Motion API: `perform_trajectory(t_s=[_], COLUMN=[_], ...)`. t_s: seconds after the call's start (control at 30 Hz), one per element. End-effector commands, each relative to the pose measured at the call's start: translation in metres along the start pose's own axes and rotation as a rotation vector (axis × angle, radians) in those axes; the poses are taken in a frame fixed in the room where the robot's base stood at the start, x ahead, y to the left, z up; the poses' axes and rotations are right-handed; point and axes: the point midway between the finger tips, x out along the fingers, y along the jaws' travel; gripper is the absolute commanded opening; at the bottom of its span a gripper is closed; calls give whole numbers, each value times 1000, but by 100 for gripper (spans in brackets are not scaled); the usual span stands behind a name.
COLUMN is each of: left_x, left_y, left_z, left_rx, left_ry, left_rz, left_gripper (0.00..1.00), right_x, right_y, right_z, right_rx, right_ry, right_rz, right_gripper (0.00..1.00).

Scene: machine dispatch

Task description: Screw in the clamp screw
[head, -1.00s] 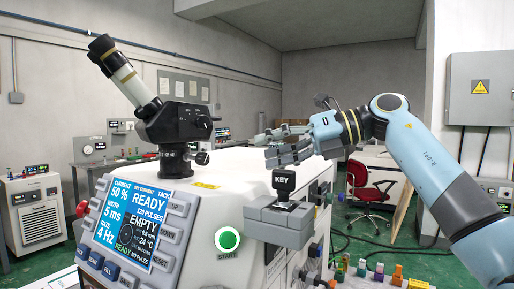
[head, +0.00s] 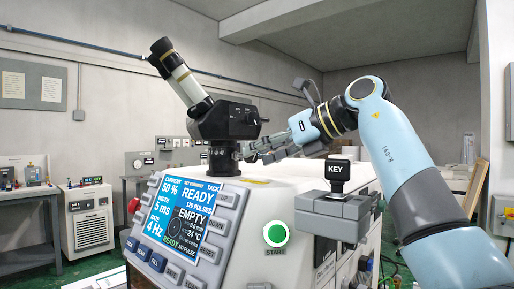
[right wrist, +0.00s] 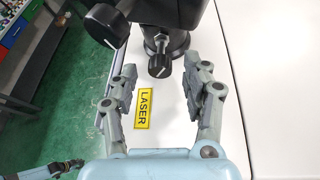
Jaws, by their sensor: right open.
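The two grey fingers are spread apart, one on each side, with no clear contact. In the head view my right gripper (head: 254,150) reaches in from the right beside the collar and hides most of the screw there.
A second, larger dark knob (right wrist: 106,24) hangs from the eyepiece head near the left finger. A yellow LASER label (right wrist: 143,110) lies on the white top. The KEY block (head: 338,175), green START button (head: 276,234) and lit screen (head: 180,219) are on the machine's near side.

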Motion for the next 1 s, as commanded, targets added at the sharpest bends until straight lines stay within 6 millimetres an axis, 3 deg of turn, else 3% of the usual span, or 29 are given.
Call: perform_trajectory(t_s=[0.2, 0.47, 0.8, 1.0], left_x=[-5, -5, -5, -5], left_y=[0, 0, 0, 0], left_z=[0, 0, 0, 0], left_rx=[0, 0, 0, 0], left_ry=[0, 0, -1, -1], left_rz=[0, 0, 0, 0], left_gripper=[0, 0, 0, 0], right_x=[16, 17, 17, 16], right_y=[0, 0, 0, 0], right_z=[0, -1, -1, 0], right_rx=[0, 0, 0, 4], right_ry=[1, 0, 0, 0], right_rz=[0, -1, -1, 0], right_gripper=[48, 47, 2, 0])
